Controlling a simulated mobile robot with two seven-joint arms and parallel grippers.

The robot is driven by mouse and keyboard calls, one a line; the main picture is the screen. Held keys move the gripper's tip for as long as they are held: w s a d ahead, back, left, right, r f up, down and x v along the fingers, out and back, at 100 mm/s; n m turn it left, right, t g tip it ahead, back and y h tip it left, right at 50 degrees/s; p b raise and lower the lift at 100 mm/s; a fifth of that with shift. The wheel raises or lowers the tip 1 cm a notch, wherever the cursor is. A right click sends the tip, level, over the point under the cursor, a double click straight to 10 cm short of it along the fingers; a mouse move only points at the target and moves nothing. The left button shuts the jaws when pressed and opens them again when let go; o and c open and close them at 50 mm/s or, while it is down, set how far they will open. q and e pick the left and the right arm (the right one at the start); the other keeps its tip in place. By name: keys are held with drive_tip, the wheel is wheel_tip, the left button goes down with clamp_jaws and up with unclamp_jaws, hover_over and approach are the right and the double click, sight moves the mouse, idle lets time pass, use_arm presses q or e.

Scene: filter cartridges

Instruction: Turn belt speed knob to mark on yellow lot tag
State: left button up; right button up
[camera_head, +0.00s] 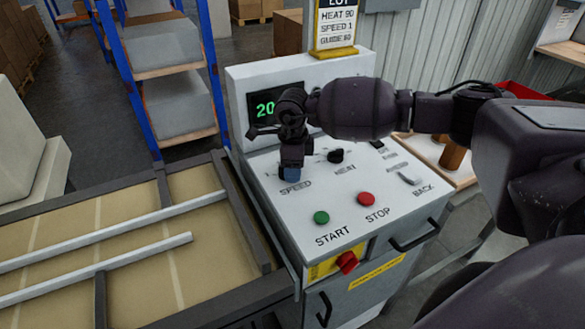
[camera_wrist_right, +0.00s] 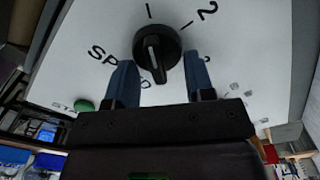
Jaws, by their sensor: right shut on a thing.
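The belt speed knob (camera_wrist_right: 154,50) is black and round with a raised grip bar and a white line, and it shows between the blue fingers of my right gripper (camera_wrist_right: 160,64) in the right wrist view. The gripper is shut on it. Ticks and a "2" are printed around the knob; which one it points at is hard to tell. In the head view, my right gripper (camera_head: 291,173) is above the SPEED label and hides the knob. The lot tag (camera_head: 334,26) has a yellow base and reads HEAT 90, SPEED 1 and a GUIDE line. My left gripper is not in view.
The white panel (camera_head: 292,214) holds a heat knob (camera_head: 336,156), a green start button (camera_head: 321,217), a red stop button (camera_head: 366,199) and a lever (camera_head: 409,178). A green-digit display (camera_head: 264,109) is partly hidden. A conveyor (camera_head: 180,262) with rails lies at left.

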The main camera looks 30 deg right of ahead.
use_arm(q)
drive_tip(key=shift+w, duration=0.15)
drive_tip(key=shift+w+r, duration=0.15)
use_arm(e)
drive_tip(key=o, duration=0.9)
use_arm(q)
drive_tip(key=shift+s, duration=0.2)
use_arm(e)
wheel_tip(320, 180, up, 11)
drive_tip(key=shift+f, duration=0.1)
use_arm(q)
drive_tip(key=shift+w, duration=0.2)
